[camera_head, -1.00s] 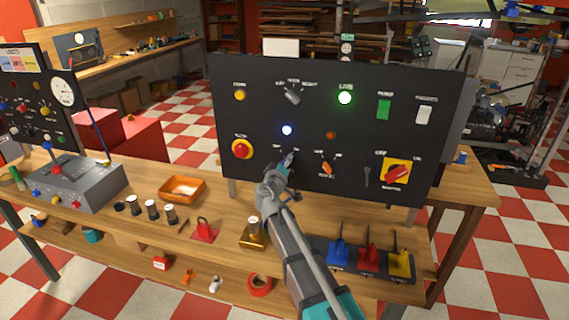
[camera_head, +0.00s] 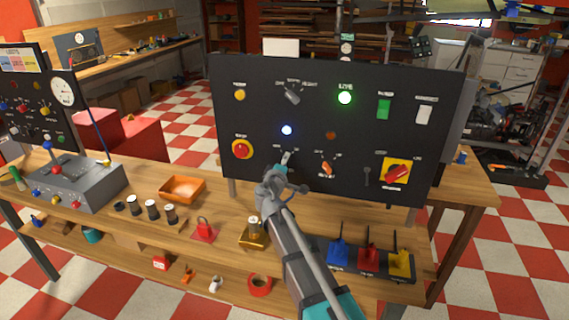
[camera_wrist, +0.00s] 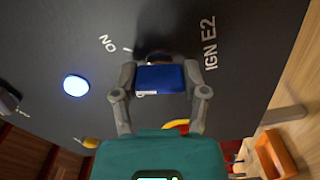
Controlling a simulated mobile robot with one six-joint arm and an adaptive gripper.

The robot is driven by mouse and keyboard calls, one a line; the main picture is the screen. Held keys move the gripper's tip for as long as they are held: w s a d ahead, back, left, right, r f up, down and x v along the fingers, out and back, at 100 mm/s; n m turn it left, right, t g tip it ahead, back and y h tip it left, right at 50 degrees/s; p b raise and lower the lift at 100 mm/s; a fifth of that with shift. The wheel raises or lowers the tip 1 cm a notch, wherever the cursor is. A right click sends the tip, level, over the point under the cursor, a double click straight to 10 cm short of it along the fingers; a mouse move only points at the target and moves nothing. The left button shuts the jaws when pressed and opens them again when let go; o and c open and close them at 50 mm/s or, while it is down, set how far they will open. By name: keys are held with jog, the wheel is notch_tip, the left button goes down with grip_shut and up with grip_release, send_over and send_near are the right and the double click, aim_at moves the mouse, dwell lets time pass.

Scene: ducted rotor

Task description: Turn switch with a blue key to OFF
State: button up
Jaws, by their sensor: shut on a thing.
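The blue key (camera_wrist: 161,80) sits at the dark panel (camera_head: 225,85), with its far end meeting a mostly hidden switch. My gripper (camera_wrist: 161,88) is shut on the key, one finger at each side. In the wrist view the labels "ON" (camera_wrist: 108,43) and "IGN E2" (camera_wrist: 210,43) stand beside the switch. In the head view my gripper (camera_head: 286,160) is at the lower middle of the panel and covers most of the switch. I cannot read the switch's exact position.
A lit blue lamp (camera_head: 287,130) is just above the switch. A red button (camera_head: 242,149) is to the left and an orange knob (camera_head: 327,168) to the right. A lit green lamp (camera_head: 345,98) is higher up.

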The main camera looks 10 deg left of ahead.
jog(key=n, duration=0.5)
jog(key=shift+n, duration=0.4)
jog(key=n, duration=0.5)
jog(key=shift+n, duration=0.3)
jog(key=o, duration=1.2)
jog(key=shift+c, duration=0.2)
jog(key=shift+s, duration=0.15)
jog(key=s, duration=1.1)
jog(key=shift+s+a, duration=0.25)
jog(key=shift+s, duration=0.1)
